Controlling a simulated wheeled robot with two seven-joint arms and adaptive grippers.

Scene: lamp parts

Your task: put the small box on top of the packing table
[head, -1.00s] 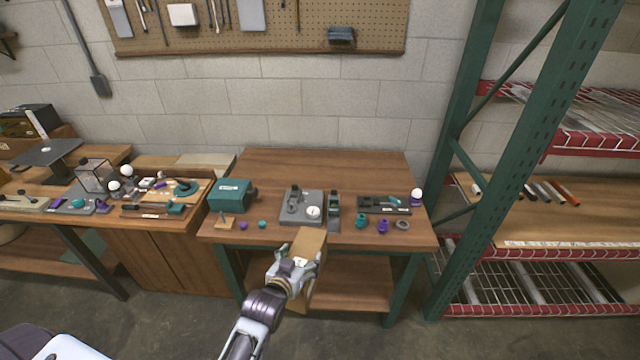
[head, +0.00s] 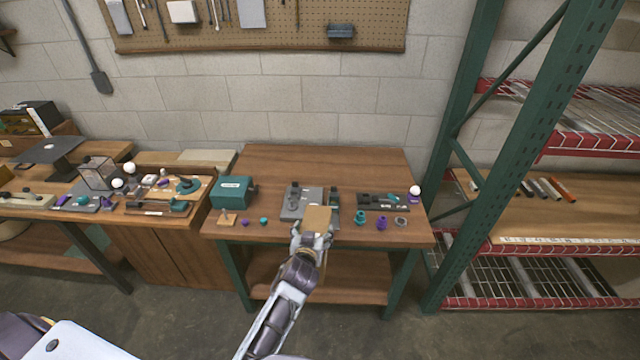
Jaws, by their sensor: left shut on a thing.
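The small box (head: 317,217) is tan cardboard and shows in the middle of the head view. My left gripper (head: 313,234) is shut on it. The box is over the front edge of the wooden table (head: 330,165), which has green legs and stands against the wall. I cannot tell whether the box touches the tabletop or the fixture behind it. The box and gripper hide part of the table's front edge. My right gripper does not show.
A grey fixture (head: 292,203) stands just behind the box. The back of the tabletop is bare. A green rack post (head: 462,160) rises on the right.

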